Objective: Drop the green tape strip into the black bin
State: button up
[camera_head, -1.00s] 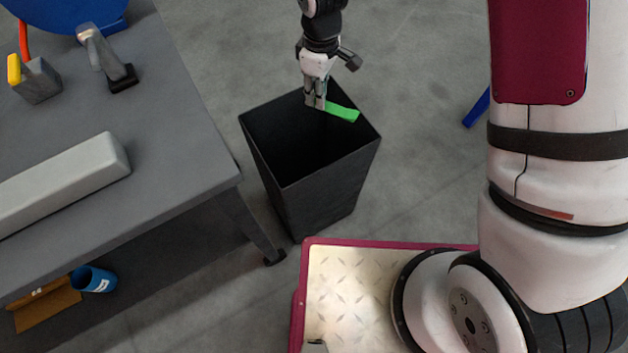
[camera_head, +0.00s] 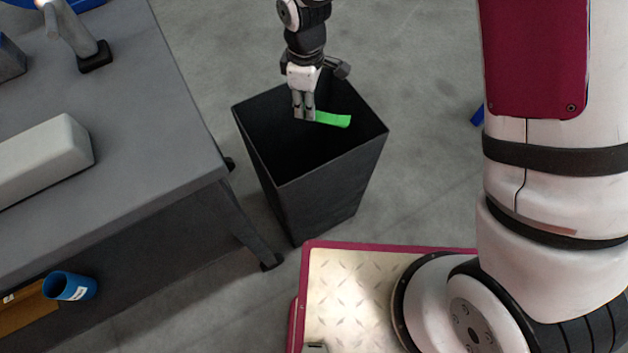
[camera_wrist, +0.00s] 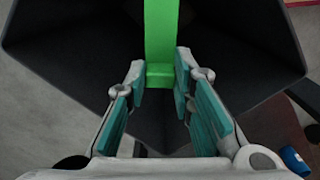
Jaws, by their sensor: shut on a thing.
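The green tape strip (camera_head: 333,119) is held at its left end by my gripper (camera_head: 304,117), and its free end points right. In the wrist view the strip (camera_wrist: 161,35) runs up from between the fingertips of my gripper (camera_wrist: 160,78), which are closed on its near end. The black bin (camera_head: 325,195) is open at the top and stands on the floor. The gripper and strip are over its opening, and the dark inside of the bin (camera_wrist: 75,60) fills most of the wrist view. The exact height of the strip relative to the rim is hard to tell.
A grey table (camera_head: 150,120) stands left of the bin, with a long pale block (camera_head: 40,160) and a grey tool (camera_head: 75,35) on it. A blue cup (camera_head: 70,286) is below the tabletop.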

jog(key=shift+f, duration=0.45)
jog(key=o, duration=0.9)
jog(key=shift+r, duration=0.15)
notch_tip(320, 180, up, 12)
